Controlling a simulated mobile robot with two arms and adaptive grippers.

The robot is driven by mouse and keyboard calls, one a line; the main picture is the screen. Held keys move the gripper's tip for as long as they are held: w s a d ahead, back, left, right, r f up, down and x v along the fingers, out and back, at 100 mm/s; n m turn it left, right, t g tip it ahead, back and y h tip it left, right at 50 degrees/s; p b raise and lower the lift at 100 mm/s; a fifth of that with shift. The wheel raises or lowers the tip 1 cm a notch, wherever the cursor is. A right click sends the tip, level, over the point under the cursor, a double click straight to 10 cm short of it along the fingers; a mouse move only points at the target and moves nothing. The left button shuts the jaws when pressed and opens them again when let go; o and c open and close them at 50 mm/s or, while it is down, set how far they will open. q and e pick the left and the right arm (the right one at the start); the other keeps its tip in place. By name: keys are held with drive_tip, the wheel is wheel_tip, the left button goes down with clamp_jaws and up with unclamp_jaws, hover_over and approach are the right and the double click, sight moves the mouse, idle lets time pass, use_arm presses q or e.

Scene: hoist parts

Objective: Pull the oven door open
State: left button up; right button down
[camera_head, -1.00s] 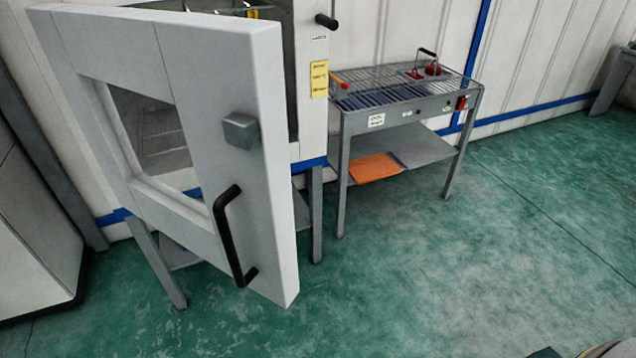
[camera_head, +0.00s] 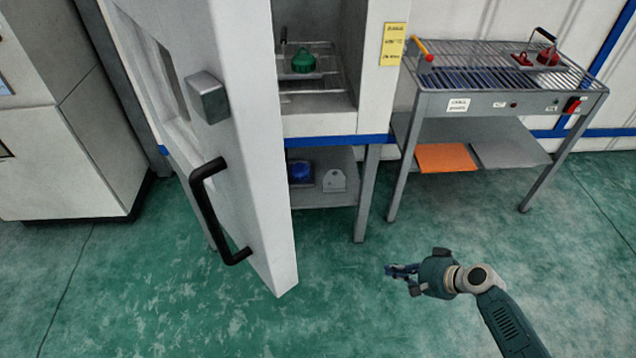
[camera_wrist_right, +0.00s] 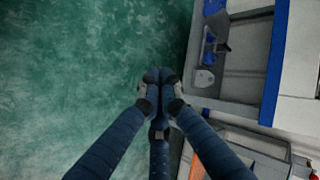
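The white oven door (camera_head: 250,150) stands swung out from the oven (camera_head: 318,124), and part of the oven's inside shows to the right of it. The door has a dark window, a grey block (camera_head: 207,97) and a black bar handle (camera_head: 207,205). My right gripper (camera_head: 392,270) is to the right of the door, over the green floor, apart from the handle and door. In the right wrist view its fingers (camera_wrist_right: 158,76) come together at the tips with nothing between them. My left gripper is not in view.
A green object (camera_head: 303,62) sits on the rack inside the oven. A shelf below holds a blue object (camera_head: 300,171). A grey wire-topped table (camera_head: 485,100) stands right of the oven, a white cabinet (camera_head: 60,130) at left. The floor in front is clear.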

drive_tip(key=w+a+r+n+t+y+b, duration=0.1)
drive_tip(key=w+a+r+y, duration=0.1)
drive_tip(key=r, duration=0.8)
drive_tip(key=w+a+r+y, duration=0.3)
drive_tip(key=r, duration=0.6)
drive_tip(key=s+a+r+n+g+y, duration=0.2)
drive_tip(key=s+r, duration=0.1)
drive_tip(key=r, duration=0.5)
drive_tip(key=s+a+r+n+g+y+b, duration=0.1)
drive_tip(key=s+a+r+y, duration=0.15)
drive_tip(key=r, duration=0.45)
drive_tip(key=s+a+r+n+g+y, duration=0.15)
drive_tip(key=s+r, duration=0.25)
drive_tip(key=r, duration=0.4)
drive_tip(key=a+p, duration=0.6)
drive_tip(key=a, duration=0.7)
drive_tip(key=shift+s+n, duration=0.3)
drive_tip(key=shift+n, duration=0.05)
drive_tip(key=shift+d+g, duration=0.1)
drive_tip(key=shift+g, duration=0.15)
